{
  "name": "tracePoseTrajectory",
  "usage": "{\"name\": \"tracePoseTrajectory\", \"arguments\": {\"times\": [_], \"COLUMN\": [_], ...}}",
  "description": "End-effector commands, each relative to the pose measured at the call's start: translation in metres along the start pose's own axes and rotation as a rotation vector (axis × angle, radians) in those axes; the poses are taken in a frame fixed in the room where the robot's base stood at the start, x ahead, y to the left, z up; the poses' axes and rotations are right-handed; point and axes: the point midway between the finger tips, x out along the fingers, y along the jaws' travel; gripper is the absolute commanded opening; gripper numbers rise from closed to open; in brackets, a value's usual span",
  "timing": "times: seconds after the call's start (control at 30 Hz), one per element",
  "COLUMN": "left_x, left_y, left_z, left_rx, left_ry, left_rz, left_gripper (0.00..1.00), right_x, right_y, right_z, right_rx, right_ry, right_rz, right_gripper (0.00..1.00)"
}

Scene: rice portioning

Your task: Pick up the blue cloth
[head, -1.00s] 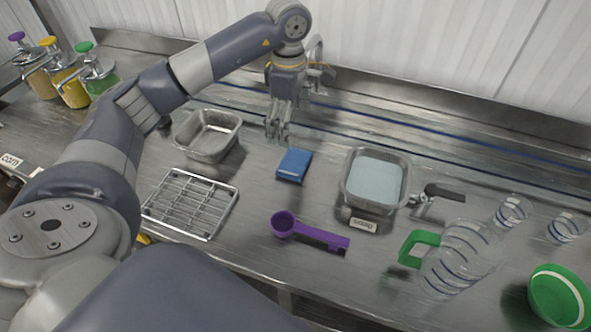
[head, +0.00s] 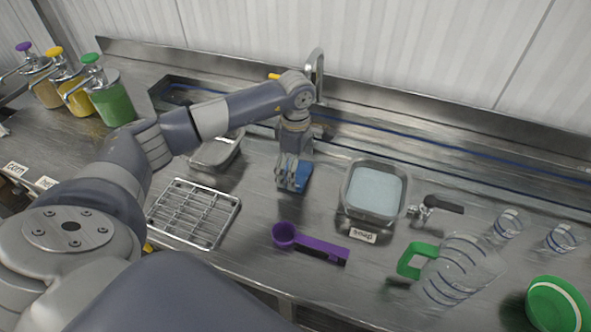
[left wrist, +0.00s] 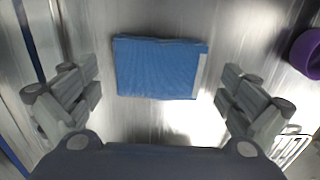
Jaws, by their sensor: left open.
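The blue cloth (head: 301,177) lies folded and flat on the steel counter, between the empty metal tray and the water-filled one. My left gripper (head: 290,186) is over its left part in the head view and hides some of it. In the left wrist view the cloth (left wrist: 158,68) shows whole, with a pale strip on its right edge. The open fingers (left wrist: 160,100) stand apart on either side of it, and nothing is between them in a grip. My right gripper is not in view.
A purple scoop (head: 318,248) lies in front of the cloth. A wire rack (head: 193,213) and an empty metal tray (head: 222,152) are to the left. A tray of pale liquid (head: 347,208), a clear pitcher (head: 455,270) and a green bowl (head: 555,305) are to the right.

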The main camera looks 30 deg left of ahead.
Motion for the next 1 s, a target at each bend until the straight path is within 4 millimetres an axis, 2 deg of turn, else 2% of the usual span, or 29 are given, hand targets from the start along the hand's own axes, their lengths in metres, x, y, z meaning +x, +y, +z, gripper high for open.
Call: {"name": "tracePoseTrajectory", "arguments": {"times": [0.13,0.33,0.5,1.0], "left_x": [0.0103,0.0112,0.0108,0.0053], "left_y": [-0.0005,-0.0002,-0.0002,0.0003], "left_z": [0.0000,0.0000,-0.0001,-0.0003], "left_rx": [0.001,0.001,0.001,0.001], "left_ry": [0.000,0.000,0.000,0.000], "left_rz": [-0.001,0.000,0.000,0.001], "left_gripper": [1.00,1.00,0.63,0.63], "right_x": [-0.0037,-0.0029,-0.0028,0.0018], "right_y": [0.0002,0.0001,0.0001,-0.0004], "right_z": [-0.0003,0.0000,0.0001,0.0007], "right_rx": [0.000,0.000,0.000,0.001], "right_ry": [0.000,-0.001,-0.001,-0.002], "right_rz": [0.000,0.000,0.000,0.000], "right_gripper": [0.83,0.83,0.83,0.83]}}
